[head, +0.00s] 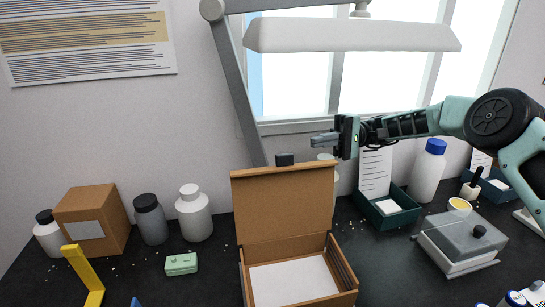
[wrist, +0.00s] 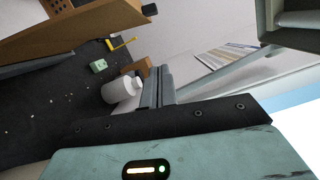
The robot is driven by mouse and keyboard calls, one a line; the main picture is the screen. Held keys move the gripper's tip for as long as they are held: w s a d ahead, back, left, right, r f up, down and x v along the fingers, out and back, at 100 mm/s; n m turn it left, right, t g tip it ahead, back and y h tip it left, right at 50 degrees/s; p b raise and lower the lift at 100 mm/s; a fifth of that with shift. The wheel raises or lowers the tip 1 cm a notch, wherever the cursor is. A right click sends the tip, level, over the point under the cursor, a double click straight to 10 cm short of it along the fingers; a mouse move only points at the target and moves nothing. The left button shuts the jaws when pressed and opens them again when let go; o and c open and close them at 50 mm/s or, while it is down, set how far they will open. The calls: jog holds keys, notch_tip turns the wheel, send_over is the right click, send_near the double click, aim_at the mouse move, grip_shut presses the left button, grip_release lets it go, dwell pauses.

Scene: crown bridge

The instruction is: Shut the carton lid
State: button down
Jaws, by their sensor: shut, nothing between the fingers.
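An open cardboard carton (head: 340,292) stands on the dark bench with a white sheet on its floor. Its lid (head: 283,205) stands nearly upright at the back of the carton. My gripper (head: 322,139) is shut and empty. In the head view it is above the lid's top edge, toward its right end, and appears apart from it. In the wrist view the closed fingers (wrist: 158,86) show at the centre, and a brown cardboard panel (wrist: 75,28) fills the upper left.
A closed brown box (head: 92,222), a white bottle (head: 193,213) and a green block (head: 181,264) stand left of the carton. A green tray (head: 388,217) and a clear-lidded device (head: 462,240) are right. A lamp (head: 350,36) hangs above my gripper.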

jog(key=s+a+r+p, duration=0.1)
jog(key=s+a+p, duration=0.4)
jog(key=s+a, duration=0.2)
jog(key=shift+s+a+p, duration=0.25)
jog(key=shift+s+p, duration=0.05)
jog(key=shift+s, duration=0.6)
jog(key=shift+r, duration=0.1)
